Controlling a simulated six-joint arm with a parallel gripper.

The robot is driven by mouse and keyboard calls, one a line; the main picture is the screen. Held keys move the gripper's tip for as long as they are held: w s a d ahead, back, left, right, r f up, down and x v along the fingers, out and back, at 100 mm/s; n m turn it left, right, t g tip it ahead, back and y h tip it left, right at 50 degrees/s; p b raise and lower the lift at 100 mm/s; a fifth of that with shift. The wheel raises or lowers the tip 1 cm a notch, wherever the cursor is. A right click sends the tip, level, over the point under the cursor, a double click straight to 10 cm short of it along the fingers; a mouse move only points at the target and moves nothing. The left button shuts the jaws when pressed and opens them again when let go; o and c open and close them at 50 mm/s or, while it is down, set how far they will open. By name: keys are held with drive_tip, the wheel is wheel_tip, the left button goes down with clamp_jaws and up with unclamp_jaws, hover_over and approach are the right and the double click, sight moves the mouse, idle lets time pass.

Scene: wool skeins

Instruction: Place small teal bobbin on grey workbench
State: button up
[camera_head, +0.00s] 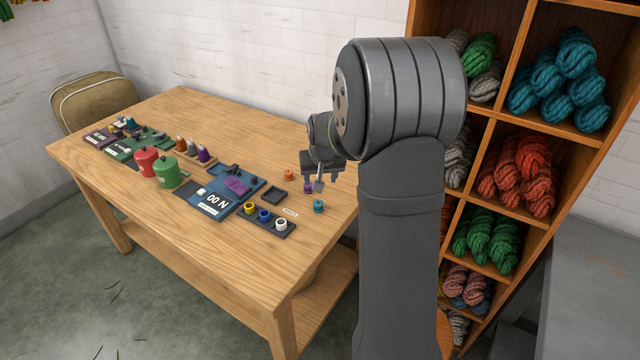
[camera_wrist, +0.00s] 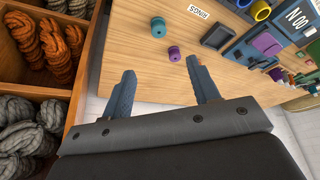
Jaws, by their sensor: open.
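The small teal bobbin (camera_head: 318,206) stands on the wooden table near its right end. It also shows at the top of the wrist view (camera_wrist: 158,27), beyond my fingertips. My gripper (camera_wrist: 161,70) is open and empty, with its two blue-grey fingers apart over the table. In the head view my gripper (camera_head: 320,180) hangs above the table's right part, a little behind the teal bobbin and apart from it. A grey flat surface (camera_head: 595,290), which looks like the grey workbench, is at the far right of the head view; its visible top is bare.
A purple bobbin (camera_wrist: 174,53) stands close to the teal one, near my fingers. An orange bobbin (camera_head: 288,175) is farther back. A tray (camera_head: 266,222) of coloured rings lies left of the teal bobbin. A tall wooden shelf (camera_head: 520,125) of skeins stands between table and grey surface.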

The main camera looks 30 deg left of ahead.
idle(0.4)
drive_tip(key=n+t+h, duration=0.5)
drive_tip(key=n+h, duration=0.1)
drive_tip(key=n, duration=1.8)
approach(318, 203)
drive_tip(key=x, duration=0.3)
drive_tip(key=shift+d+f, duration=0.25)
drive_tip(key=shift+f, duration=0.2)
drive_tip(key=shift+a+x, duration=0.15)
drive_tip(key=shift+x, duration=1.4)
drive_tip(key=shift+a+x, duration=0.1)
drive_tip(key=shift+x, duration=1.45)
drive_tip(key=shift+w+r, duration=0.1)
drive_tip(key=shift+w, duration=0.05)
drive_tip(key=c, duration=1.1)
drive_tip(key=shift+r, duration=0.15)
